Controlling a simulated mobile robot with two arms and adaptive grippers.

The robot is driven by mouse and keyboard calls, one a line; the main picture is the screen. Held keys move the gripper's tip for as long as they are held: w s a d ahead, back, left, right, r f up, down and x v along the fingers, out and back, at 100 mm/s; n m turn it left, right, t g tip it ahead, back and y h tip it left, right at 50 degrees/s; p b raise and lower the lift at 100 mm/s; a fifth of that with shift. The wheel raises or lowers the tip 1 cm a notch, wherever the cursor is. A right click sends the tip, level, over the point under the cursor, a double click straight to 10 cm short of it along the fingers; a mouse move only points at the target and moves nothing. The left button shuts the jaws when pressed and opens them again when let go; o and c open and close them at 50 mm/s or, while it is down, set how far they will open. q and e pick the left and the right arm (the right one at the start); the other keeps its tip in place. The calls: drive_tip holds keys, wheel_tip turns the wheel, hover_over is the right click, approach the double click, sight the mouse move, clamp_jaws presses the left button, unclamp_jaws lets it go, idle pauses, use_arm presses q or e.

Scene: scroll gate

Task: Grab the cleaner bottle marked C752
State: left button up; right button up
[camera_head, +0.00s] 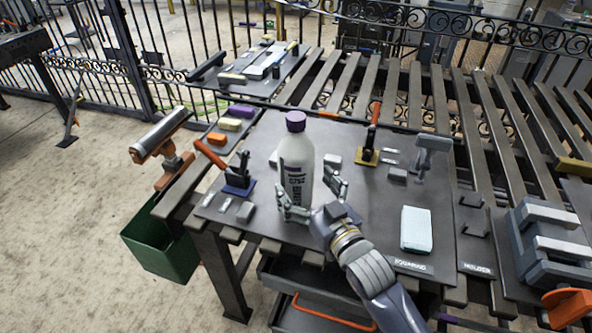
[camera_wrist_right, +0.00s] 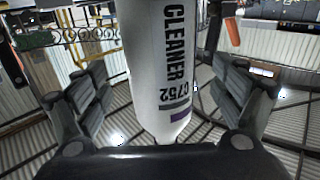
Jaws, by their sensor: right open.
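The cleaner bottle (camera_head: 297,160) is white with a purple cap and a dark printed label, and stands upright on the dark worktable (camera_head: 345,228). In the right wrist view, the bottle (camera_wrist_right: 160,70) reads "CLEANER C752" and stands between the two fingers. My right gripper (camera_head: 311,197) is open around the bottle's lower part, one finger on each side. Gaps show between the fingers and the bottle in the wrist view, where the gripper (camera_wrist_right: 160,105) also appears. My left gripper is not in view.
An orange-handled clamp on a blue base (camera_head: 238,184) stands left of the bottle, another on a yellow base (camera_head: 368,155) right of it. A pale blue block (camera_head: 416,229) lies at right. A green bin (camera_head: 160,243) hangs at the table's left. Iron fencing (camera_head: 455,24) runs behind.

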drive_tip(key=x, duration=0.3)
drive_tip(key=shift+w+a+r+p, duration=0.15)
drive_tip(key=shift+w+r+p, duration=0.1)
drive_tip(key=shift+p, duration=0.1)
drive_tip(key=shift+w+a, duration=0.15)
drive_tip(key=shift+w, duration=0.15)
drive_tip(key=shift+w+f, duration=0.1)
drive_tip(key=shift+w, duration=0.05)
drive_tip(key=shift+c, duration=0.9)
drive_tip(key=c, duration=1.2)
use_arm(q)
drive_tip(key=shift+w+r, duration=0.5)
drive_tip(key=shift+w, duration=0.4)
use_arm(e)
drive_tip(key=shift+c, duration=0.2)
